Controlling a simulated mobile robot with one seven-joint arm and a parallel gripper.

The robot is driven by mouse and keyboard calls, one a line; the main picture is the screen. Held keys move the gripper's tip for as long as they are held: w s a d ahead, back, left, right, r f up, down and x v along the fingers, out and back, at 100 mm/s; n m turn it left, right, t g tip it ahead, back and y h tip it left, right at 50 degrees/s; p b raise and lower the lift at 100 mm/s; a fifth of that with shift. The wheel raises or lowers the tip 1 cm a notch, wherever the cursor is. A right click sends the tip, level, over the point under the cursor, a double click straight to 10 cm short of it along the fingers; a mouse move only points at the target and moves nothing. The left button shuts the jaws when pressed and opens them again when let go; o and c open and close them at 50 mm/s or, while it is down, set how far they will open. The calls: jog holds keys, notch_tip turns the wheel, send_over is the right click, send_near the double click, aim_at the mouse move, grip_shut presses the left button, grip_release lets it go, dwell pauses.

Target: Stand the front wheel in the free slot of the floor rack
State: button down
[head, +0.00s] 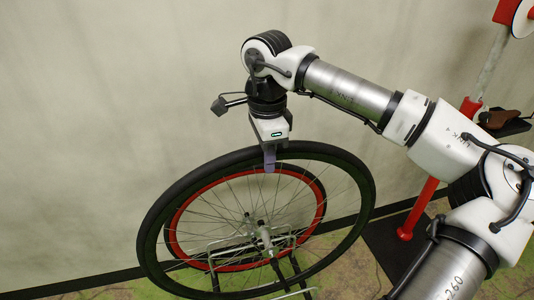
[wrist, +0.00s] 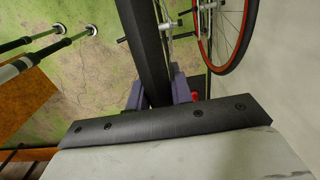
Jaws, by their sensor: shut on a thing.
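The front wheel (head: 149,228), with a black tyre and thin spokes, stands roughly upright in my gripper in the head view. My gripper (head: 270,162) is shut on the top of its tyre. In the wrist view the tyre (wrist: 145,45) passes between the two fingers of my gripper (wrist: 158,92). The floor rack (head: 292,240) shows as thin metal wire loops low in the head view, partly behind the wheel. The free slot is hard to make out, and I cannot tell whether the wheel's bottom is in it.
A second wheel with a red rim (head: 172,235) stands behind the held wheel, close to the wall (head: 90,110); it also shows in the wrist view (wrist: 241,48). A red stand (head: 421,208) rises at the right from a dark mat (head: 385,240).

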jog(key=shift+f+b, duration=1.15)
jog(key=shift+f, duration=0.55)
jog(key=b, duration=0.8)
send_over(267, 240)
notch_tip(267, 240, down, 10)
jog(key=shift+w, duration=0.1)
dwell(0.6)
jog(key=shift+f+b, duration=3.65)
jog(key=shift+f, duration=1.25)
jog(key=c, duration=0.6)
grip_release()
